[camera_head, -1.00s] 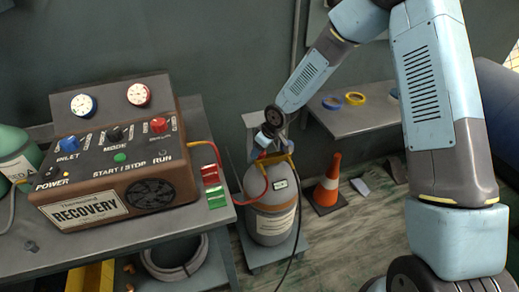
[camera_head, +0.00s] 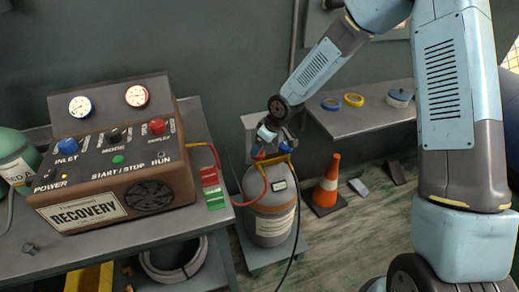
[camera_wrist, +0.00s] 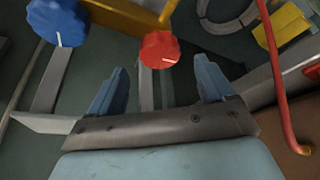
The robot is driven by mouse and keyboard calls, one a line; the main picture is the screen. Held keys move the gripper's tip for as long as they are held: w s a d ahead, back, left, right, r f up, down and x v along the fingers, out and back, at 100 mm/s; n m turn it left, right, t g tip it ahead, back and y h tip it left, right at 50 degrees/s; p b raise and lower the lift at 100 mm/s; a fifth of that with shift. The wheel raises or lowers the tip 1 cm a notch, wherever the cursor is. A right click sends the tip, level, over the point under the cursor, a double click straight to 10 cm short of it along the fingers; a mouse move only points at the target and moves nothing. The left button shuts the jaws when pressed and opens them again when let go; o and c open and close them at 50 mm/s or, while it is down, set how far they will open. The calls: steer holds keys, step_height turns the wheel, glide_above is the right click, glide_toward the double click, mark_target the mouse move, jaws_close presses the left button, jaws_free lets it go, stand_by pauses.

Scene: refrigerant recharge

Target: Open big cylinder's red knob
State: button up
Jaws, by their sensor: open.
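My gripper (camera_wrist: 161,82) is open and empty, with a gap between each finger and the knob. In the head view my gripper (camera_head: 266,143) is above the cylinder's top and partly hides the valve area. A blue knob (camera_wrist: 57,20) is at the upper left of the wrist view.
The recovery machine (camera_head: 115,165) sits on the bench at left. A red hose (camera_wrist: 272,55) runs down the right of the wrist view. An orange cone (camera_head: 327,184) stands right of the cylinder. A side table (camera_head: 365,121) holds tape rolls.

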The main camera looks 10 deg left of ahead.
steer(key=v, duration=0.9)
steer(key=shift+r, duration=0.25)
steer(key=shift+s+d, duration=0.1)
steer(key=s+d+r+m+t+h, duration=0.1)
steer(key=s+d+r+m+h, duration=0.15)
steer(key=d+r, duration=0.75)
steer(key=s+d+r+m+t+h, duration=0.2)
steer(key=s+d+r+m, duration=0.15)
steer(key=d+r, duration=0.6)
steer(key=s+d+r+m, duration=0.3)
steer(key=s+d+m, duration=0.1)
steer(key=s+d, duration=0.3)
steer(key=s+d+r+m+t, duration=0.1)
steer(key=s+d+r+m, duration=0.2)
steer(key=s+d, duration=0.4)
steer(key=s+r, duration=0.1)
steer(key=s, duration=0.2)
steer(key=shift+s+d+m, duration=0.35)
steer(key=shift+m, duration=0.05)
